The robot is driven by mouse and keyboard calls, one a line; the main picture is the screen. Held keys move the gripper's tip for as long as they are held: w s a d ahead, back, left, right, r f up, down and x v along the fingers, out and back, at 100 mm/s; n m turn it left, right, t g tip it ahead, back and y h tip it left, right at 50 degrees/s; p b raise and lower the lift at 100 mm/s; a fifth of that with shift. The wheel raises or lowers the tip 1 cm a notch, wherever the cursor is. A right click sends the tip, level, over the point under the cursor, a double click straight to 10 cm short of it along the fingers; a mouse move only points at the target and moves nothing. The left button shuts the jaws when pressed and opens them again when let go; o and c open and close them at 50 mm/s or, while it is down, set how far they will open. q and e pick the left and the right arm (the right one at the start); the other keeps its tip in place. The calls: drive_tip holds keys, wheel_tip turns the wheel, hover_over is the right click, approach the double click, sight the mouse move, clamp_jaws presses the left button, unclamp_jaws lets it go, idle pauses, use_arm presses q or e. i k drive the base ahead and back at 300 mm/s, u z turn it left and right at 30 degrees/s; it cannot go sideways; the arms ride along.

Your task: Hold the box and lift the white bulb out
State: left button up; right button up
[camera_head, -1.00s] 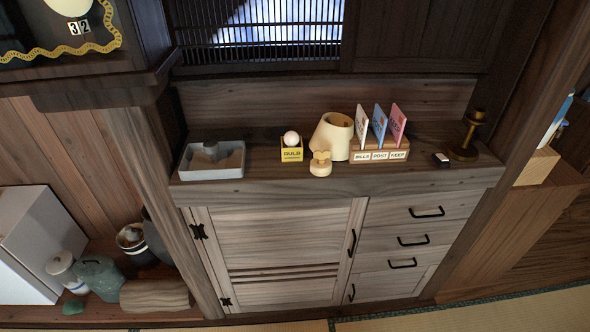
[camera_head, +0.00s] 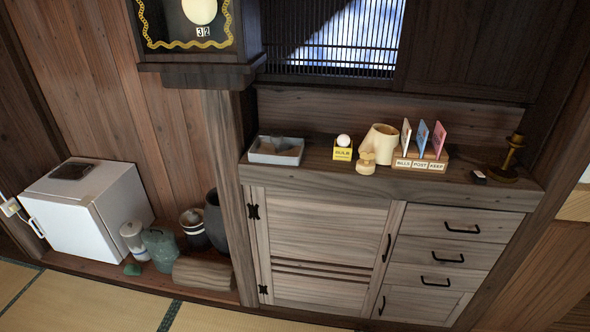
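A small yellow box (camera_head: 342,153) marked "BULB" stands on top of the wooden cabinet, left of the middle. The white bulb (camera_head: 343,140) sits in the box, and its round top shows above the rim. The lower part of the bulb is hidden inside the box. Neither of my grippers shows in the head view.
On the cabinet top (camera_head: 290,175), a grey tray (camera_head: 275,151) stands left of the box. A cream pot (camera_head: 379,142), a small cream object (camera_head: 366,163), a card holder (camera_head: 420,164) and a brass stand (camera_head: 511,157) are to the right. A white fridge (camera_head: 85,208) stands at the left.

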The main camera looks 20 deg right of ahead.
sight(344, 140)
drive_tip(key=u, duration=0.3)
drive_tip(key=i, duration=1.7)
drive_tip(key=z, duration=1.05)
